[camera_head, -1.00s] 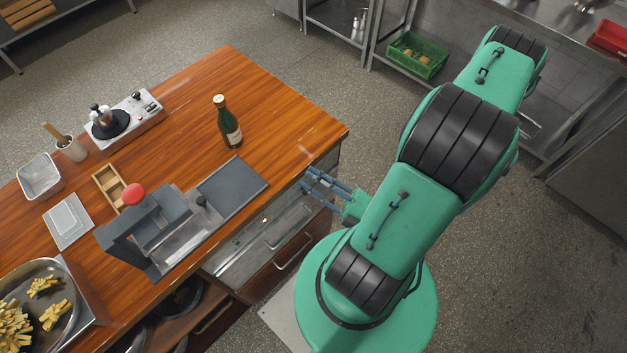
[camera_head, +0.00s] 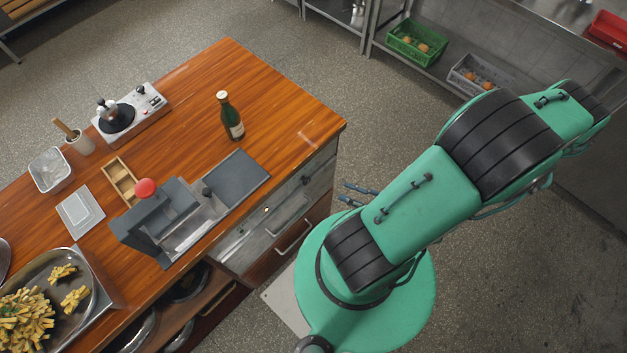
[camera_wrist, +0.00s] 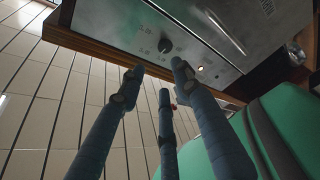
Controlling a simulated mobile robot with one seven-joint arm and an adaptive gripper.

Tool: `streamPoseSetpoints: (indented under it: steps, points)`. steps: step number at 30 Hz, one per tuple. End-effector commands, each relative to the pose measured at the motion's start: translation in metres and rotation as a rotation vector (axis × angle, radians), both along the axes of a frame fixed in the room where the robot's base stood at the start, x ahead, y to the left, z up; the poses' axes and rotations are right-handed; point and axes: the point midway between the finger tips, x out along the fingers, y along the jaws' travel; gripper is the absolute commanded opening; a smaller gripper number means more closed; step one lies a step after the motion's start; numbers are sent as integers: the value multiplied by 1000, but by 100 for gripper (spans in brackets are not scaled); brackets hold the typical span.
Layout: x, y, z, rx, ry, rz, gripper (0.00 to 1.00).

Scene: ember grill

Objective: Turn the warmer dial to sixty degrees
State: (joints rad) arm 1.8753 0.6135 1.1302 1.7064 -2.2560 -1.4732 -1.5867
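The warmer dial (camera_wrist: 165,46) is a small round black knob on a brushed metal front panel (camera_wrist: 120,18) in the wrist view. Faint marks surround it; its pointer setting is too small to read. A small lit lamp (camera_wrist: 200,68) is close by on the same panel. My gripper (camera_wrist: 158,76) has its blue-grey fingers spread apart with nothing between them. The fingertips appear just below the dial in the wrist view, apart from it. In the head view my gripper (camera_head: 352,194) is right of the metal panel (camera_head: 275,222), clear of it and partly hidden by my arm.
A wooden counter (camera_head: 290,110) carries a green bottle (camera_head: 230,117), a dark plate (camera_head: 236,178), a slicer-like grey device with a red knob (camera_head: 146,188) and a pan of fries (camera_head: 92,300). A drawer handle (camera_head: 294,237) juts out below the panel. Open floor lies to the right.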

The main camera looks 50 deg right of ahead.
Motion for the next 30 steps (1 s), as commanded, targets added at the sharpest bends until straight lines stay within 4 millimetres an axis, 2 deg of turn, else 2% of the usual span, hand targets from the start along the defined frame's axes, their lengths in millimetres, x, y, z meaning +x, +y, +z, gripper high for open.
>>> streamPoseSetpoints:
  steps: [6, 16, 23, 30]
  points:
    - [-15, -3, -11, -59, 7, 2, 33]
    - [-15, -3, -12, -61, 7, 2, 33]
    - [-11, -1, -12, -60, 7, 3, 33]
    - [4, 5, -10, -60, 6, 4, 33]
